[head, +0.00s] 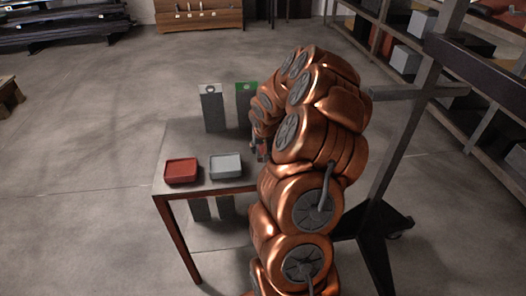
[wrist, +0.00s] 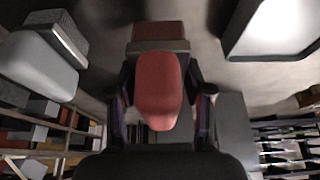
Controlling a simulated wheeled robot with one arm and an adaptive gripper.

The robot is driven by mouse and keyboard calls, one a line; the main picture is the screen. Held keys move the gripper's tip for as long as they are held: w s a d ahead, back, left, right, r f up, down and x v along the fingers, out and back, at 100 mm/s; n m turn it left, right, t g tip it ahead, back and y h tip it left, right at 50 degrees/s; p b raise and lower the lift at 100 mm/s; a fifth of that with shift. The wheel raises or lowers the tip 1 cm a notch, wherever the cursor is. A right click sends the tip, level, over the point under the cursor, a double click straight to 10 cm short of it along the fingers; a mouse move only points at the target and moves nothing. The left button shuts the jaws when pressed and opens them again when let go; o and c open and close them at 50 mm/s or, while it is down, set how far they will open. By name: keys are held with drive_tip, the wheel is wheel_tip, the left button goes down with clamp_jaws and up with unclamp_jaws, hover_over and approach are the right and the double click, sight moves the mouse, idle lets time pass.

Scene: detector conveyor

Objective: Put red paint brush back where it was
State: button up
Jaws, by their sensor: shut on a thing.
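The red paint brush (wrist: 158,92) is held between the two fingers of my gripper (wrist: 160,108) in the wrist view. Its rounded red part faces the camera, with a grey band and a dull red end beyond it. In the head view my gripper (head: 261,148) is above the right part of the table (head: 190,140), mostly hidden by my arm, with a small bit of red showing at it. I cannot tell whether the brush touches anything.
A red tray (head: 181,171) and a light grey tray (head: 227,166) sit at the table's front. A grey panel (head: 212,110) and a green-topped panel (head: 246,95) stand upright at its back. A dark metal stand (head: 395,150) and shelves (head: 400,55) are on the right.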

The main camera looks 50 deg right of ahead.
drive_tip(key=shift+d+f+p, duration=0.15)
drive_tip(key=shift+f+p, duration=0.55)
drive_tip(key=shift+f, duration=1.1)
drive_tip(key=o, duration=1)
drive_tip(key=shift+r, duration=0.15)
drive_tip(key=b+v, duration=0.3)
drive_tip(key=v, duration=0.7)
drive_tip(key=shift+r, duration=0.1)
drive_tip(key=shift+v, duration=0.85)
